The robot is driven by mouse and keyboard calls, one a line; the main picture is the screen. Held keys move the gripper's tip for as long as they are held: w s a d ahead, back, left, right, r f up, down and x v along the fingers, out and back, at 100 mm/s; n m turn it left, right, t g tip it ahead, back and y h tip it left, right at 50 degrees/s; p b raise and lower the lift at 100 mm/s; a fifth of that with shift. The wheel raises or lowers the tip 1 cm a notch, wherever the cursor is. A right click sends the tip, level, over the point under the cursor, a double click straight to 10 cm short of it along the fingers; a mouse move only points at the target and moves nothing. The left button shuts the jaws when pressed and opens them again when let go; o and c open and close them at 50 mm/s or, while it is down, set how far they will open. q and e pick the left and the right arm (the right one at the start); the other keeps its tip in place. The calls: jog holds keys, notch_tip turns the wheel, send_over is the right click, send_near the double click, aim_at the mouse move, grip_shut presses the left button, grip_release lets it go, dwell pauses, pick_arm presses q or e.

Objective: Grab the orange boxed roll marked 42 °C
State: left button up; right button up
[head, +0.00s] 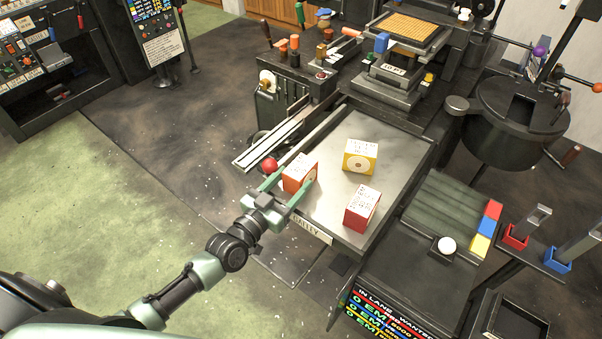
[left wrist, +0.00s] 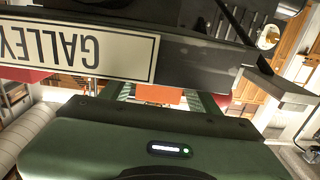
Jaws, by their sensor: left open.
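The orange box (head: 299,174) stands near the front left edge of the grey galley tray (head: 330,175) in the head view. Print shows on its pale top, too small to read. My left gripper (head: 292,181) is open, with a green finger on either side of the orange box. In the left wrist view part of the orange box (left wrist: 160,95) shows between the fingers, and the GALLEY plate (left wrist: 75,45) hides much of the view. I cannot tell whether the fingers touch the box. My right gripper is in no view.
A yellow box (head: 360,157) and a red box (head: 361,208) stand on the same tray, apart from the orange one. A red ball knob (head: 269,165) is close to the left finger. A dark machine with a round pot (head: 520,110) stands at the right.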

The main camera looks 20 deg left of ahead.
aim_at(300, 170)
pick_arm(q)
jog(key=x, duration=0.3)
jog(key=shift+w+d+r+p, duration=0.1)
jog(key=shift+w+r+p, duration=0.15)
jog(key=shift+p, duration=0.05)
jog(key=shift+w+d, duration=0.1)
jog(key=shift+w, duration=0.15)
jog(key=c, duration=1.2)
grip_shut()
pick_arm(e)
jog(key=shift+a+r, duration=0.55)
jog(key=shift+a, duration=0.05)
